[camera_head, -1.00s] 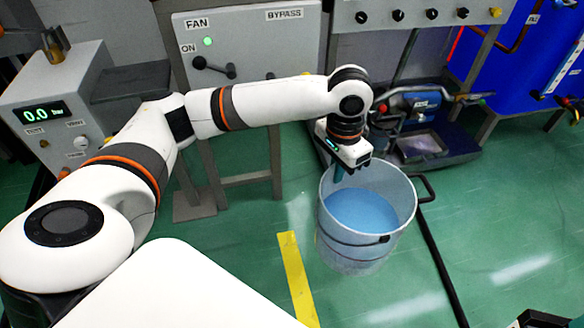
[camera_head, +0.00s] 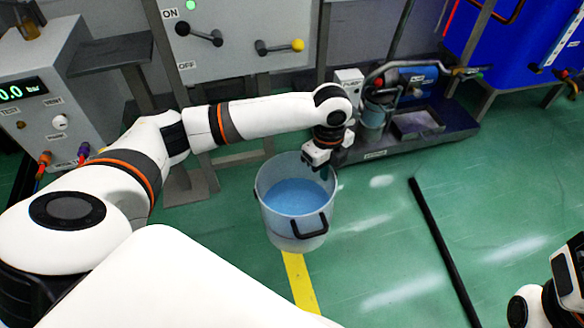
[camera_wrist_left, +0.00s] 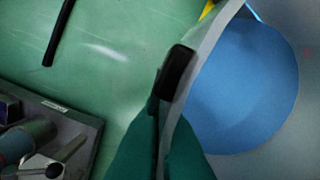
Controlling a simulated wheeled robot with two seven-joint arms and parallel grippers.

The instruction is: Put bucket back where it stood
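The bucket (camera_head: 290,225) is a pale translucent pail with blue contents (camera_head: 297,197) and a black handle (camera_head: 311,228) hanging at its front. It looks upright and covers part of a yellow floor strip. My left gripper (camera_head: 316,165) is at its back right rim. In the left wrist view, the teal fingers (camera_wrist_left: 160,140) are on either side of the bucket wall (camera_wrist_left: 205,45), close to a black piece at the rim, and look shut on it. Whether the bottom touches the floor I cannot tell. My right gripper (camera_head: 568,272) shows only partly at the right edge; its fingers are unclear.
A control panel (camera_head: 235,40) on a stand and a grey box with a display (camera_head: 40,105) stand behind and left. A dark tray with a pump unit (camera_head: 415,125) lies behind right. A black bar (camera_head: 440,245) lies on the green floor, with clear floor around it.

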